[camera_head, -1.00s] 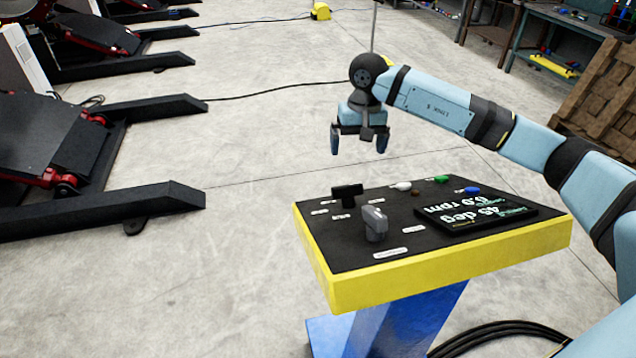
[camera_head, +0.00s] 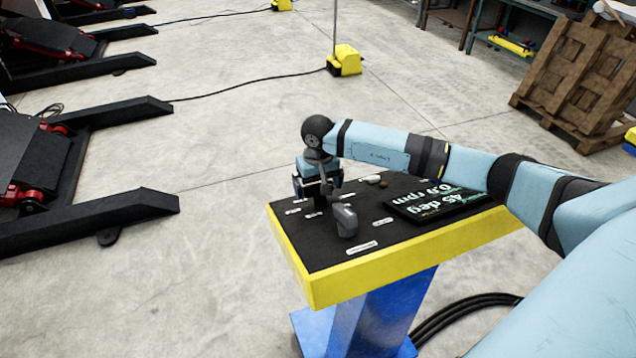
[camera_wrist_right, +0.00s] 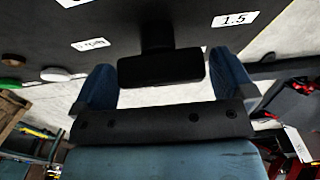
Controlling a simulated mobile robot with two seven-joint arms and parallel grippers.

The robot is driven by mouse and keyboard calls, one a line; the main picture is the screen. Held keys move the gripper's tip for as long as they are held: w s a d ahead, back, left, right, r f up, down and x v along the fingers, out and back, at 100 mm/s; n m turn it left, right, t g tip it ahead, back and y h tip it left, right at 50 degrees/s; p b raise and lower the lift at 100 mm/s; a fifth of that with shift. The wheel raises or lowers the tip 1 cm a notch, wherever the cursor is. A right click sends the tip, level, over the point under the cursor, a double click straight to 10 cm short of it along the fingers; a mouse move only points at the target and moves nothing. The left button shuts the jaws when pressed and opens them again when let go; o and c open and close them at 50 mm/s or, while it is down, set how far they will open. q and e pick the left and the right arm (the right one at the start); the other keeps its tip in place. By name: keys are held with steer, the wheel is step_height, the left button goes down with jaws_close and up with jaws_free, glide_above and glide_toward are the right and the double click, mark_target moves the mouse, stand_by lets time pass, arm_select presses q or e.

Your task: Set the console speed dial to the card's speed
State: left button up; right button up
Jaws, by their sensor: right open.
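The black bar-shaped dial (camera_wrist_right: 160,67) on the console shows in the right wrist view, between the two blue fingers of my right gripper (camera_head: 318,190). The fingers are open, with gaps on both sides of the bar. In the head view my right gripper is over the dial and hides most of it. A white label reading 1.5 (camera_wrist_right: 235,19) is beside the dial; other labels are cut off or tilted. A dark display panel (camera_head: 437,203) on the console reads, upside down, 45 deg and what looks like 0.9 rpm. My left gripper is out of view.
A grey knob (camera_head: 346,220) stands just in front of the dial on the yellow-edged console (camera_head: 400,254). A white button (camera_wrist_right: 55,74) and a green button (camera_wrist_right: 10,84) lie at one side. Wooden pallets (camera_head: 575,80) stand at the far right.

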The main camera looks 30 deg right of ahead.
steer(key=shift+f, duration=0.15)
steer(key=shift+c, duration=0.2)
steer(key=c, duration=0.7)
